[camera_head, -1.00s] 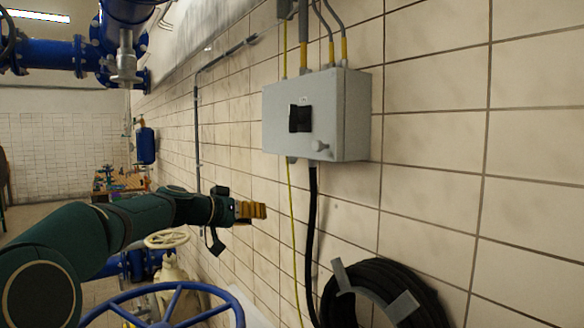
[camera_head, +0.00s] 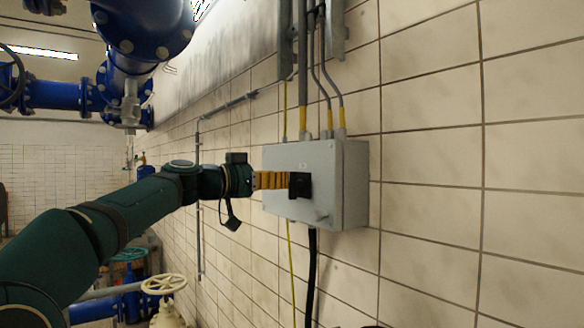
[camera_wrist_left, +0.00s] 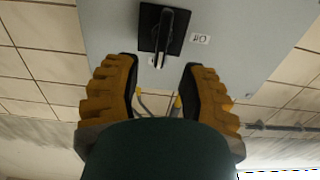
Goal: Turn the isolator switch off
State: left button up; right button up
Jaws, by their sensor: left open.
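The isolator switch is a black handle (camera_head: 300,186) on a square black plate, on the front of a grey wall box (camera_head: 342,185). My left gripper (camera_head: 284,181) has yellow fingers and is in front of the box, close to the handle. In the left wrist view the black handle (camera_wrist_left: 164,38) stands ahead of the gap between the open fingers (camera_wrist_left: 158,64). The fingers look empty, and I cannot tell whether they touch the handle. A small label (camera_wrist_left: 200,39), seemingly reading "Off", sits beside the plate. My right gripper is not in view.
Grey conduits (camera_head: 303,70) and cables enter the box from above. A black cable (camera_head: 312,275) and a thin yellow-green one hang below. Blue pipes (camera_head: 135,30) are at upper left, with a cream handwheel (camera_head: 164,284) low down. The tiled wall right of the box is bare.

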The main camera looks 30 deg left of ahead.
aim_at(291, 178)
pick_arm(q)
jog(key=shift+p+x, duration=1.3)
jog(key=shift+x, duration=1.15)
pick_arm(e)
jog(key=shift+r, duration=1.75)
pick_arm(q)
grip_shut()
